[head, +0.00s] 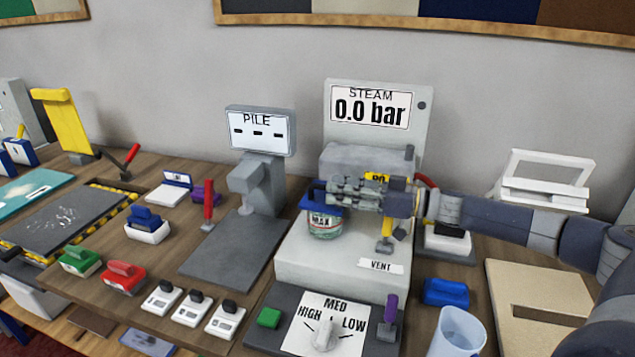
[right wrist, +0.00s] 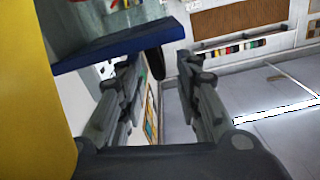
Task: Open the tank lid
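The tank (head: 325,226) is a clear container marked MAX at the left of the grey steam unit (head: 310,263), with a blue lid (head: 315,200) on top that looks closed. My right gripper (head: 332,193) reaches in from the right at lid height, its fingers partly covering the lid's right side. In the right wrist view the blue lid (right wrist: 115,47) shows above the left finger, with the clear tank (right wrist: 95,18) behind it. Whether a finger touches the lid is unclear. My left gripper is out of view.
The STEAM display (head: 371,107) reads 0.0 bar behind the tank. A yellow handle (head: 385,245) hangs by the VENT label (head: 380,266). A dial panel (head: 335,325) is in front. The PILE gauge (head: 261,132) stands left; a clear cup (head: 457,333) stands front right.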

